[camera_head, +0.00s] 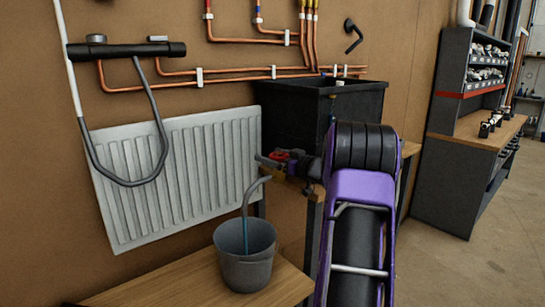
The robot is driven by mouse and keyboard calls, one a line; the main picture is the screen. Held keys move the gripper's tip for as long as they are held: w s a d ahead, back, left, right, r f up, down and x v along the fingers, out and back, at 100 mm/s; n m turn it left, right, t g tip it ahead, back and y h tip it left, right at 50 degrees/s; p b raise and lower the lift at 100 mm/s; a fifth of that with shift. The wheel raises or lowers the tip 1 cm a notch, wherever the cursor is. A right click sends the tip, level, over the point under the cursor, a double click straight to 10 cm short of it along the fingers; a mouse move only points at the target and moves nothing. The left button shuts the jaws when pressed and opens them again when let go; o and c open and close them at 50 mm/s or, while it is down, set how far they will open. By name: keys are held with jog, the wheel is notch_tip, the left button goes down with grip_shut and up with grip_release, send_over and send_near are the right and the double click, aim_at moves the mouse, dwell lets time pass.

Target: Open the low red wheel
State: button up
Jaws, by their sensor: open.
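A small red wheel (278,156) shows low down, just right of the white radiator. My gripper (290,165) is at the wheel, coming from the right, and its dark body hides part of the fitting. The jaws are open; whether they touch the wheel is too small to tell. A grey curved spout (252,185) leads from beside the wheel down into a grey bucket (247,272). A thin bluish line shows inside the bucket's mouth; I cannot tell if it is water or tube.
The bucket stands on a wooden bench (190,287). The radiator (180,170) hangs on the brown wall behind. A black tank (285,115) stands behind my purple arm. Copper pipes (235,80) run above. A workbench (470,145) stands at right, with open floor before it.

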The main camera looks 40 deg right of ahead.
jog(key=shift+s, duration=0.1)
jog(key=s+d, duration=0.3)
jog(key=s, duration=1.4)
jog(key=shift+d+b, duration=0.15)
jog(key=shift+b, duration=0.25)
